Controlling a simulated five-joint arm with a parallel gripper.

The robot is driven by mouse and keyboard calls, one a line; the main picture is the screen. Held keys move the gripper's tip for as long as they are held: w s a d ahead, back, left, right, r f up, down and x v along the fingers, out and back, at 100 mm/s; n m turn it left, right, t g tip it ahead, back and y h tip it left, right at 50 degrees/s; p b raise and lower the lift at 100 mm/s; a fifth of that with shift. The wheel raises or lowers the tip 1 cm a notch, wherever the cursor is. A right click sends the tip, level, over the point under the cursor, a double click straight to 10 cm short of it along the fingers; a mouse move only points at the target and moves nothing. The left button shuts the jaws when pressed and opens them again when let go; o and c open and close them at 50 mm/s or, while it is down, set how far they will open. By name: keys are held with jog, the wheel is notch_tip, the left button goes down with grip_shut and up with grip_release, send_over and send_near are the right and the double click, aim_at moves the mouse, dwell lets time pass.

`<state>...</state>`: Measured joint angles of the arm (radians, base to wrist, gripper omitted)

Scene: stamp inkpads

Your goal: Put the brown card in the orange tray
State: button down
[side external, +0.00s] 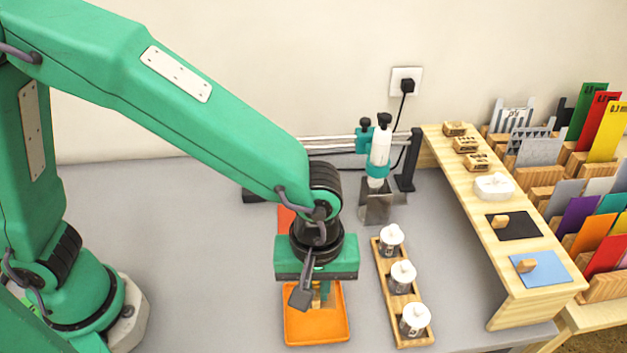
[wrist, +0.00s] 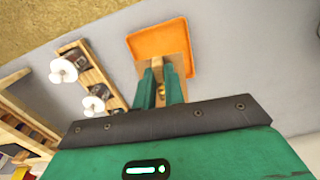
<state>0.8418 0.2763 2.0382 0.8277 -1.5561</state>
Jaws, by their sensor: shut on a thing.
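The brown card (wrist: 177,64) is between the fingers of my gripper (wrist: 162,84) in the wrist view, and my gripper is shut on it. The card overlaps the orange tray (wrist: 152,42) in that view. In the side external view my gripper (side external: 320,289) points down over the far part of the orange tray (side external: 316,329). The wrist and palm hide most of the card there. I cannot tell whether the card touches the tray floor.
A wooden rack (side external: 411,344) with several white-capped jars stands right of the tray. A stamping stand (side external: 378,165) is behind. A wooden shelf (side external: 508,262) holds stamps and inkpads at the right. An orange piece (side external: 285,219) lies behind my gripper. The grey table (side external: 200,250) is clear to the left.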

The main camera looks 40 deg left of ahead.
aim_at(316, 327)
jog(key=shift+s+d+n, duration=0.25)
jog(key=shift+n, duration=0.15)
jog(key=shift+f, duration=0.1)
jog(key=shift+f, duration=3.95)
jog(key=shift+f, duration=0.15)
jog(key=c, duration=1.5)
grip_release()
notch_tip(316, 327, up, 12)
jog(key=shift+r, duration=0.2)
